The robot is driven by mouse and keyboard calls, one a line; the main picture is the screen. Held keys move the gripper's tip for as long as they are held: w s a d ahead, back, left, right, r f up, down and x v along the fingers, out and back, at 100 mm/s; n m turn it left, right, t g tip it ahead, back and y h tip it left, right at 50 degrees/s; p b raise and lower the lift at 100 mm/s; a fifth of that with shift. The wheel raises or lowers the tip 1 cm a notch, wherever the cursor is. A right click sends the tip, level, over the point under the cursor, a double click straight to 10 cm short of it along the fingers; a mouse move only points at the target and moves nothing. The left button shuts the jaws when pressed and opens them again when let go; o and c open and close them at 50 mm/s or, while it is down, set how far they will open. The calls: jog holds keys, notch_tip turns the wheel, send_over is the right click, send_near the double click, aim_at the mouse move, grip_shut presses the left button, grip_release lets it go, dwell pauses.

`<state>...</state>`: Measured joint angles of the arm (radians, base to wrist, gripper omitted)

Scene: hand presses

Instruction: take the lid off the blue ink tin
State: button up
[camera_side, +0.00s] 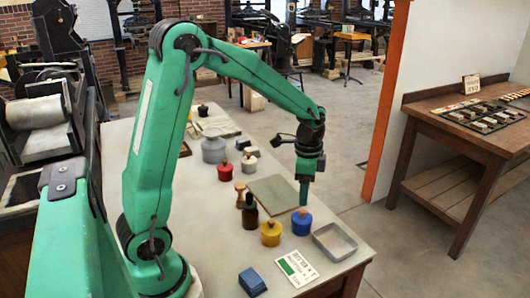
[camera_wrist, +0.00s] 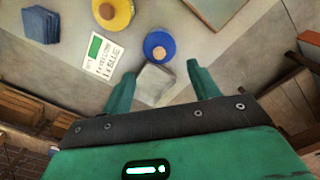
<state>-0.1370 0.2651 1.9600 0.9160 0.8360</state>
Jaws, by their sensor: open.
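The blue ink tin (camera_side: 301,226) stands on the table near its right edge, with a blue lid and a small tan knob on it. In the wrist view the blue tin (camera_wrist: 157,39) is seen from above, lid on, just beyond the fingertips. My gripper (camera_side: 303,203) points down above the tin, its lower end close to the knob in the side view. In the wrist view my gripper (camera_wrist: 160,74) is open and empty, its two green fingers spread wide. Whether the fingers touch the tin cannot be told.
A yellow tin (camera_side: 270,234) stands close to its left, with a dark bottle (camera_side: 250,213) behind. A metal tray (camera_side: 335,242) lies to the right, a printed card (camera_side: 297,268) in front. A flat green-grey plate (camera_side: 273,195) lies behind. Blue pads (camera_side: 252,282) are at front left.

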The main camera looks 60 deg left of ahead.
aim_at(302, 211)
jog(key=shift+f, duration=1.2)
jog(key=shift+f, duration=2.6)
jog(key=shift+s, duration=0.1)
grip_shut()
